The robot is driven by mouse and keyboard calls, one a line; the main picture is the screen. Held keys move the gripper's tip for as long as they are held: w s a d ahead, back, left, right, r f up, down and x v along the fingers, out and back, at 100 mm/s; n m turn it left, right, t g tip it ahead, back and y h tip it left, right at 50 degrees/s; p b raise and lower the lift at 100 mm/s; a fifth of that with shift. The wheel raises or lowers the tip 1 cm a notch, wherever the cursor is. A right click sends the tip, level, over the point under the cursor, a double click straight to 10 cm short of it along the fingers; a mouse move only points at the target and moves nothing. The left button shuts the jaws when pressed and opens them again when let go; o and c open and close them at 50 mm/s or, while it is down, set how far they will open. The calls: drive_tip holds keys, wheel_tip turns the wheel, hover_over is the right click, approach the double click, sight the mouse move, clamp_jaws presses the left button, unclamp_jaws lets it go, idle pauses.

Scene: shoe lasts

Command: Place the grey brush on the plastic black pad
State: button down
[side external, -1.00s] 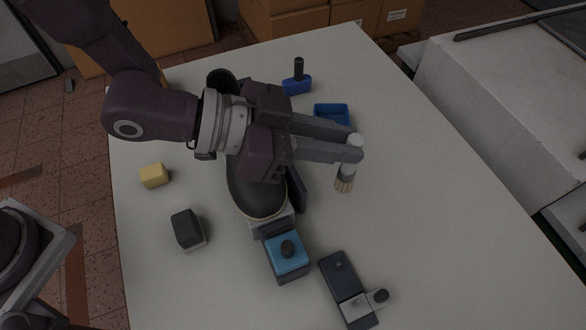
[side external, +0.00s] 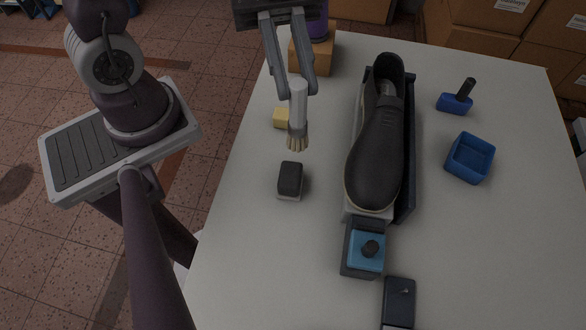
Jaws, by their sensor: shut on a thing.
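The grey brush (side external: 298,127) hangs upright with its pale bristles down. My gripper (side external: 297,92) is shut on its light handle, near the top left of the table. A black block with a pale base (side external: 290,179) lies below the brush in the picture, apart from it. It may be the plastic black pad; I cannot tell for sure. A dark flat piece (side external: 399,300) lies at the bottom edge, partly cut off. The bristles appear above the table; their exact height is unclear.
A black shoe (side external: 377,150) lies on a stand right of the brush. A yellow block (side external: 281,118) sits close to the bristles. A blue-topped block (side external: 366,250), blue tray (side external: 470,158) and blue stamp-like tool (side external: 456,103) stand on the table (side external: 250,240). The left front is clear.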

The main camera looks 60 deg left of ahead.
approach(297, 140)
drive_tip(key=s+d+f, duration=0.2)
drive_tip(key=d+f, duration=0.2)
drive_tip(key=f, duration=0.1)
drive_tip(key=shift+d+f, duration=0.15)
drive_tip(key=shift+d, duration=0.1)
drive_tip(key=shift+f, duration=0.15)
drive_tip(key=c, duration=1.3)
unclamp_jaws()
